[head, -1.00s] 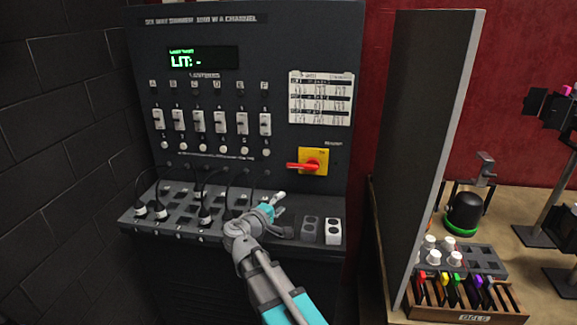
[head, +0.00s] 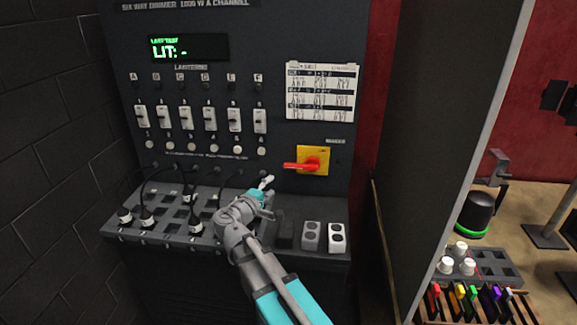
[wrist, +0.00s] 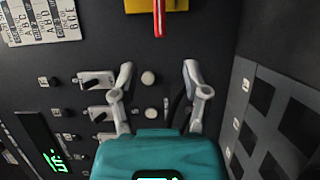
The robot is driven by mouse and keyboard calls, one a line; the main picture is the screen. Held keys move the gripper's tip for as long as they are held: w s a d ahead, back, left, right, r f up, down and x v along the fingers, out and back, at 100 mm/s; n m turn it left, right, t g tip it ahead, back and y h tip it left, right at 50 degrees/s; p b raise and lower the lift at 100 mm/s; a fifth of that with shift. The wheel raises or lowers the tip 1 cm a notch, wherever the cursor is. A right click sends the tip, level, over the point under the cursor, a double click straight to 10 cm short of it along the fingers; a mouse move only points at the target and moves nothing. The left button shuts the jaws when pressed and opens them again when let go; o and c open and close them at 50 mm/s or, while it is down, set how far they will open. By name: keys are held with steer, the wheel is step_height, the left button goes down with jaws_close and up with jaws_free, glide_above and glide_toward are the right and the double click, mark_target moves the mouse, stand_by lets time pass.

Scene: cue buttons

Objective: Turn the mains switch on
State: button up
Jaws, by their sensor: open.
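The mains switch is a red handle (head: 303,166) on a yellow square plate (head: 322,157), low on the right of the dark dimmer panel. The handle lies horizontal and points left in the head view. In the wrist view the red handle (wrist: 159,14) and the yellow plate (wrist: 183,5) show at the top edge, partly cut off. My gripper (head: 268,182) is in front of the panel, below and left of the switch, apart from it. In the wrist view its two fingers (wrist: 155,78) are spread with nothing held between them.
The panel carries several white sliders (head: 183,117), round buttons and a green display (head: 188,48). Black cables and plugs (head: 196,223) stand in the socket shelf below. A dark partition (head: 440,120) rises to the right, with a bench beyond. A paper chart (head: 320,92) hangs above the switch.

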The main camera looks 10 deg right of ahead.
mark_target(290, 167)
steer(key=shift+w, duration=0.15)
steer(key=x, duration=1.3)
steer(key=shift+w+d, duration=0.15)
jaws_close()
stand_by(0.3)
